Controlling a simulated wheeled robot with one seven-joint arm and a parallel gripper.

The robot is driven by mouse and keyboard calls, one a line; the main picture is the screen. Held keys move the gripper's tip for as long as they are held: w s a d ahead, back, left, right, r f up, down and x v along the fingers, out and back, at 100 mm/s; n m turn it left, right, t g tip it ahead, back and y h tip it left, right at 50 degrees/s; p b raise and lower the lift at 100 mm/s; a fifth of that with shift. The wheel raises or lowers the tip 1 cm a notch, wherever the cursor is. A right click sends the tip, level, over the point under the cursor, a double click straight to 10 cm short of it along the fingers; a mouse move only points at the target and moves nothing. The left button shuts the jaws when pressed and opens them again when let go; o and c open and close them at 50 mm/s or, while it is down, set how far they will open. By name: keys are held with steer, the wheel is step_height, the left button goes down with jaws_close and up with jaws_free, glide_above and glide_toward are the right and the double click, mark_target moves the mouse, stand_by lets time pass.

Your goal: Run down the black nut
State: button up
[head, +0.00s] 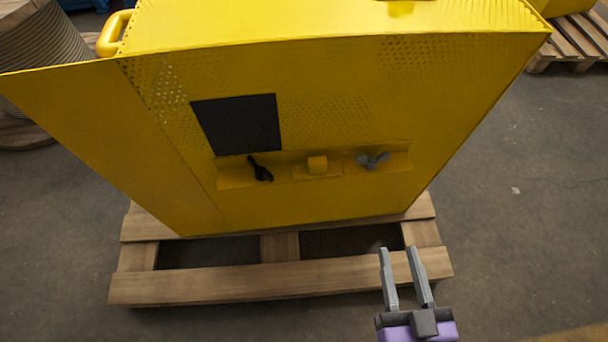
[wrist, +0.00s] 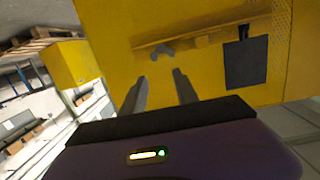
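The black nut (head: 261,170) is a dark winged piece on the front of the yellow cabinet (head: 330,200), below a black panel. In the wrist view the black nut (wrist: 243,32) shows beside that panel. My gripper (head: 397,250) is open and empty, low and to the right of the nut, apart from the cabinet. In the wrist view the two fingers of my gripper (wrist: 160,80) point toward the cabinet front, with nothing between them.
A black panel (head: 238,124), a yellow block (head: 317,165) and a grey winged nut (head: 373,161) are also on the cabinet front. The cabinet stands on a wooden pallet (head: 280,280). A cable spool (head: 40,60) stands at left.

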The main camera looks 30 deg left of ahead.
steer(key=w+a+f+n+g+y+b, duration=0.2)
steer(key=a, duration=0.5)
steer(key=w+a+f+n+g+y+b, duration=0.1)
steer(key=w+a+f+n+y+b, duration=0.15)
steer(key=a, duration=0.45)
steer(key=n+g+y, duration=0.3)
steer(key=g+y, duration=0.1)
glide_toward(270, 181)
steer(key=x, duration=0.5)
steer(key=shift+x, duration=3.4)
steer(key=shift+f, duration=0.15)
jaws_close()
